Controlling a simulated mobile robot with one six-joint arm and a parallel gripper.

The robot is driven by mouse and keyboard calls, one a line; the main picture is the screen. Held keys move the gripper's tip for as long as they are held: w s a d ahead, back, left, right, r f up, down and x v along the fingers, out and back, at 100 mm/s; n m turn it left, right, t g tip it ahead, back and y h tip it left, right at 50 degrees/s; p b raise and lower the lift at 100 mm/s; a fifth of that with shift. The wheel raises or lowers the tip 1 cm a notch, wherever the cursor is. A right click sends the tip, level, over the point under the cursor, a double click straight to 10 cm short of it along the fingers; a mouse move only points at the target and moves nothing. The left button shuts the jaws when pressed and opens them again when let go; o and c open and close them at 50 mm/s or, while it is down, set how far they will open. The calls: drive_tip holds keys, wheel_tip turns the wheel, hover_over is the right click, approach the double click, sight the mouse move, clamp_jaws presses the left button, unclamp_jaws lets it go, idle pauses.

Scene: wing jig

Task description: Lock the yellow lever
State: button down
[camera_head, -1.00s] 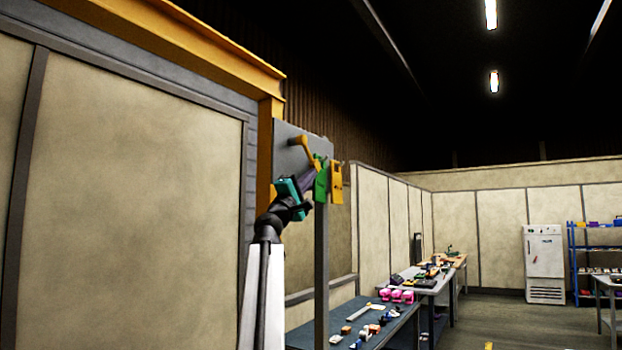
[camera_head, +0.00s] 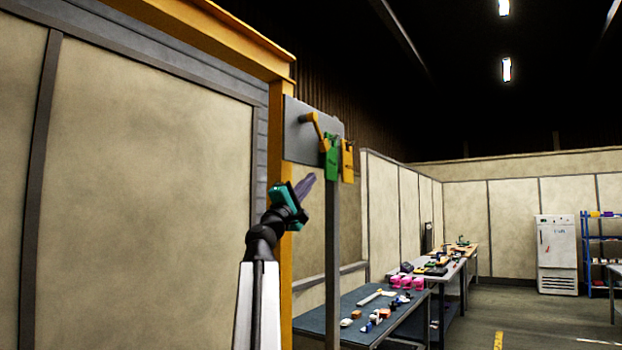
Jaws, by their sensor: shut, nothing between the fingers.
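The yellow lever (camera_head: 315,128) is mounted on the grey panel (camera_head: 299,148) by the yellow post. Its arm slants down to the right, its lower end close to a green tag (camera_head: 332,162). A yellow tag (camera_head: 347,160) hangs just right of the green one. I cannot tell whether the lever's end is fastened to either tag. My gripper (camera_head: 309,180) is shut and empty, pointing up and right. In the picture it is below and left of the lever and tags, apart from them.
A yellow post (camera_head: 281,200) stands behind my arm, and a grey upright (camera_head: 332,240) runs down below the panel. A blue-topped table (camera_head: 330,312) with small parts stands at lower right. A white cabinet (camera_head: 556,255) and blue shelf (camera_head: 588,255) are farther back. Floor at right is open.

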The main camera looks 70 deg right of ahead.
drive_tip(key=shift+w+a+f, duration=0.1)
drive_tip(key=shift+a+f, duration=0.2)
drive_tip(key=shift+f, duration=0.1)
drive_tip(key=shift+w+a+r+p, duration=0.25)
drive_tip(key=shift+a+p, duration=0.6)
drive_tip(key=shift+p, duration=0.8)
drive_tip(key=shift+w+a+r+p, duration=0.2)
drive_tip(key=shift+a+p, duration=0.6)
drive_tip(key=shift+p, duration=0.85)
drive_tip(key=shift+w+a+r+p, duration=0.2)
drive_tip(key=shift+a+p, duration=0.65)
drive_tip(key=shift+p, duration=0.8)
drive_tip(key=shift+s+r, duration=0.1)
drive_tip(key=p, duration=0.5)
approach(323, 148)
drive_tip(key=x, duration=0.4)
drive_tip(key=shift+r, duration=0.1)
drive_tip(key=shift+p+x, duration=0.75)
drive_tip(key=shift+x, duration=0.35)
drive_tip(key=shift+d, duration=0.1)
